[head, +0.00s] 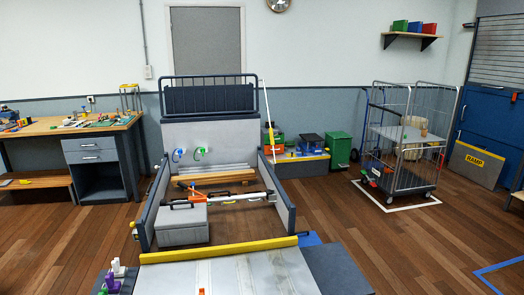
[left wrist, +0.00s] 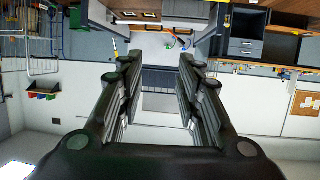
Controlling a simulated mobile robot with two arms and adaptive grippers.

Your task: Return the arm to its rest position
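My left gripper (left wrist: 158,66) shows in the left wrist view, its two dark fingers spread apart with a clear gap between them. Nothing is held between the fingers. The wrist view is upside down, with the room's floor toward the top and the wall below. Neither of my arms shows in the head view, and my right gripper is in no view.
A grey truck-bed-like bay (head: 225,233) with a yellow-edged front stands ahead, holding a grey case (head: 182,224) and a bar. A workbench (head: 88,126) stands left; a wire cage trolley (head: 400,145) stands right. Wooden floor (head: 400,245) is open at right.

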